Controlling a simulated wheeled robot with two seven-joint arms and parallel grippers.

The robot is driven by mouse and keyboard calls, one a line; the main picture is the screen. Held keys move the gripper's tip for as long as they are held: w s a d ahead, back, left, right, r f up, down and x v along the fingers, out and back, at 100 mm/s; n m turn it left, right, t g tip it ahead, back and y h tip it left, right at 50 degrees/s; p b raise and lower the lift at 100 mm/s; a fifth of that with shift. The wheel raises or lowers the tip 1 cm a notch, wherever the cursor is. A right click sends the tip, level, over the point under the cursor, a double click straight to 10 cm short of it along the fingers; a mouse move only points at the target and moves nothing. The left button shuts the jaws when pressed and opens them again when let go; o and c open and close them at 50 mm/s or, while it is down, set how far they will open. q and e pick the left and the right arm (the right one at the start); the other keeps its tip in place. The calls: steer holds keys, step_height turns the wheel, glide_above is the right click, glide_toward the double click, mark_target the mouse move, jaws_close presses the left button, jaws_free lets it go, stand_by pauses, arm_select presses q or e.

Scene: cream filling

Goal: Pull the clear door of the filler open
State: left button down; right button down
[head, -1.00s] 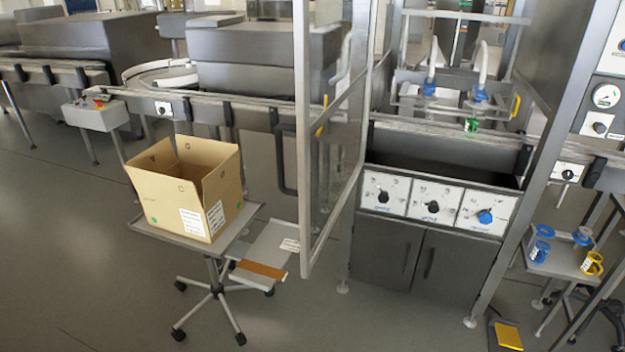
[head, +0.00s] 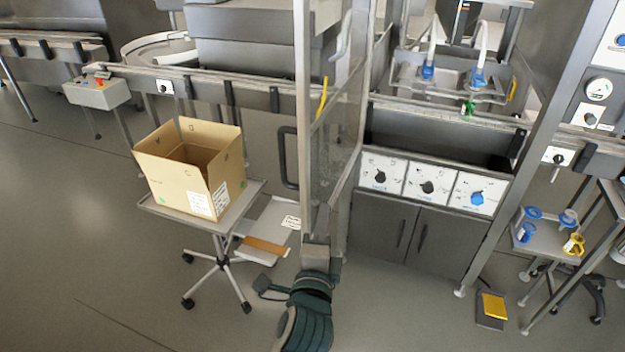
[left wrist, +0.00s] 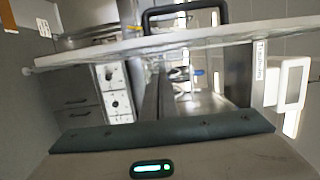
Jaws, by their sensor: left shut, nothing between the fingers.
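The clear door (head: 335,120) stands swung out from the filler (head: 430,150), its metal frame nearest me on the left. A dark bar handle (head: 288,157) shows at the outer side of its free edge. My left gripper (head: 318,222) is shut and empty, pointing up at the lower part of the door frame; whether it touches is unclear. In the left wrist view its fingers (left wrist: 160,95) are together, with a pale frame bar (left wrist: 100,50) crossing beyond them and a dark handle (left wrist: 185,14) above it. My right gripper is not in view.
A cardboard box (head: 190,165) sits on a wheeled stand (head: 165,207) left of the door. Dial panels (head: 428,183) front the filler. A small table (head: 550,238) with blue and yellow parts stands at right, near a yellow pedal (head: 493,305).

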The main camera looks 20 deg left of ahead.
arm_select(q)
steer(key=shift+w, duration=0.15)
steer(key=p, duration=0.4)
glide_toward(315, 173)
steer(key=w+d, duration=0.3)
steer(key=w, duration=0.2)
steer(key=a, duration=0.1)
steer(key=a+p, duration=0.1)
steer(key=a, duration=0.2)
steer(key=shift+w+r+p, duration=0.3)
steer(key=shift+w+p, duration=0.05)
steer(key=shift+p, duration=0.05)
steer(key=shift+f, duration=0.1)
